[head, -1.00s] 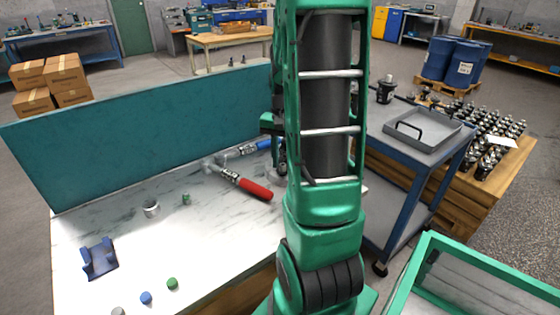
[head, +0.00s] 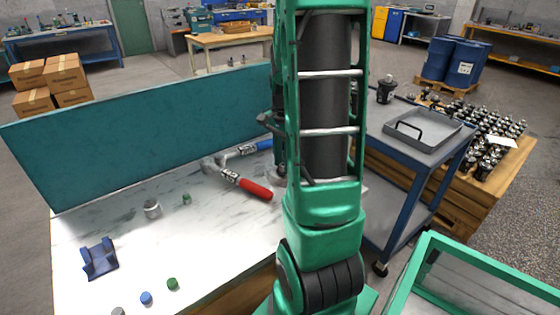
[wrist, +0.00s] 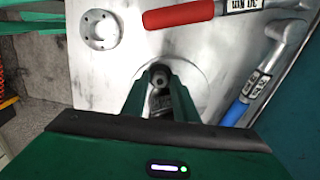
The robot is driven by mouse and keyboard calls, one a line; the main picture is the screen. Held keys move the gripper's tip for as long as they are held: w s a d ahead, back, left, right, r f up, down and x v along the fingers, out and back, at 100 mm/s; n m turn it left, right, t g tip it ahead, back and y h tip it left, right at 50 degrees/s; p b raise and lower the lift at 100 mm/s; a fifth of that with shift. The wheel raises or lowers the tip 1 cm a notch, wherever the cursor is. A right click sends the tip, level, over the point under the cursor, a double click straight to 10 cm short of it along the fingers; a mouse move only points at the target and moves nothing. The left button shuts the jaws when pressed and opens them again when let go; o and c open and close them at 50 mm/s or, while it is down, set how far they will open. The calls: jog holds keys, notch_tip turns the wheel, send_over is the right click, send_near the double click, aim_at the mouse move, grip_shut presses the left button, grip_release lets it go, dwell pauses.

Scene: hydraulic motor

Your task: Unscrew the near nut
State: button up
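In the wrist view, my gripper (wrist: 160,82) points down at the worktop with its two green fingers apart. A small grey and dark metal fitting (wrist: 160,76) shows between the fingertips, over a round metal base (wrist: 198,82). Whether the fingers touch the fitting is not clear. I cannot make out which part is the near nut. In the head view my green arm covers most of this spot, and only a sliver of a grey round part (head: 276,177) shows beside it.
A red-handled tool (head: 255,189) and a blue-handled tool (head: 262,145) lie close by on the white bench (head: 215,235). A round holed flange (wrist: 100,29) is near the fingers. A teal panel (head: 140,145) backs the bench. A blue cart (head: 400,160) stands right.

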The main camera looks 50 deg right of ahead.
grip_shut()
jog(key=n, duration=0.5)
jog(key=shift+r+n, duration=0.1)
jog(key=shift+n, duration=0.3)
jog(key=n, duration=0.4)
jog(key=shift+n, duration=0.3)
grip_release()
